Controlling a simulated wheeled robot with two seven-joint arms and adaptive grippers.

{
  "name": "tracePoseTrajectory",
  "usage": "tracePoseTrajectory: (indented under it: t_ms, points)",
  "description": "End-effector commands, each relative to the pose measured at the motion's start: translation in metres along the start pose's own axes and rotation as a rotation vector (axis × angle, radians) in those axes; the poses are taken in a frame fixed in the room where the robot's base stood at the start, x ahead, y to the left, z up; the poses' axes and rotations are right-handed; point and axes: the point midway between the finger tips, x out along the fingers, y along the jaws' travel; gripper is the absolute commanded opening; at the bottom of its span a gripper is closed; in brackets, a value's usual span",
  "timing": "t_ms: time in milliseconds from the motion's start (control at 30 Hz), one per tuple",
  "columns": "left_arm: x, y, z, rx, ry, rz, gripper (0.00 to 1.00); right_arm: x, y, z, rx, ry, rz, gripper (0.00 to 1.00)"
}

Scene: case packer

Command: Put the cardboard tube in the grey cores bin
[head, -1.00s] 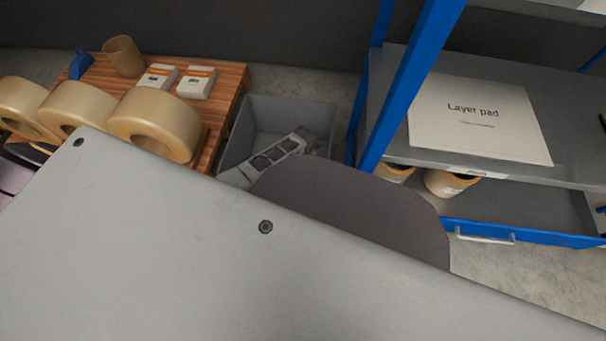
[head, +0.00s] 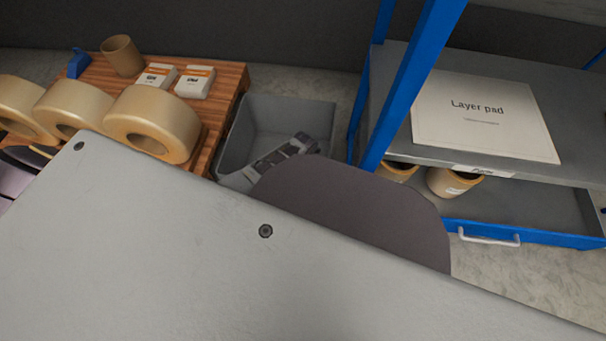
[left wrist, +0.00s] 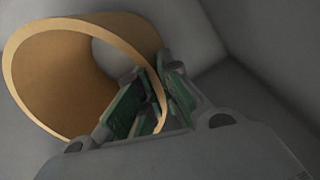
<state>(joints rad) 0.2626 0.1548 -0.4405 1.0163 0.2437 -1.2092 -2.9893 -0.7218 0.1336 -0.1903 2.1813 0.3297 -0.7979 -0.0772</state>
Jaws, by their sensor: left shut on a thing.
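The cardboard tube (left wrist: 55,75) is a tan hollow cylinder with its open end facing the left wrist camera. My left gripper (left wrist: 155,98) is shut on the tube's wall, with green-padded fingers on either side of the rim. Plain grey surfaces meeting at a corner surround the tube in that view and look like the bin's inside. In the head view the grey cores bin (head: 235,140) stands on the floor between the wooden table and the blue rack. My left arm's end reaches down into it. The held tube is hidden there. My right gripper is not in view.
The wooden table (head: 222,105) holds large tan tape rolls (head: 165,112), two small white boxes (head: 195,82), a blue item (head: 79,63) and a tan cup-like cylinder (head: 121,55). The blue rack (head: 405,80) carries a layer pad (head: 480,115), with tan cylinders (head: 455,182) below.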

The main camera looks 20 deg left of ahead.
Motion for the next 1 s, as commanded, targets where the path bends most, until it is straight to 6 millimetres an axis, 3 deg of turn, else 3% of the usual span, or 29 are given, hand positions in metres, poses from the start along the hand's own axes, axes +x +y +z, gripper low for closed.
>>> tracePoseTrajectory:
  t_ms: [467,500,667,1000]
  points:
    - [0.0027,0.0001,0.0008,0.0,-0.001,0.001,0.0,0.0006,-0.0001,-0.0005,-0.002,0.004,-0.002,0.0]
    - [0.0031,0.0,0.0002,0.0,0.0,0.001,0.09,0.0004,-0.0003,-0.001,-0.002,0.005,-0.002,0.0]
    - [0.0028,0.0,0.0002,0.0,0.0,0.0,0.28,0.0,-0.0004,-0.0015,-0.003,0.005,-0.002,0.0]
    - [0.0023,-0.0002,0.0002,0.0,0.0,0.0,0.28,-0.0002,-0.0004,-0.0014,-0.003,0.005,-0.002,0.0]
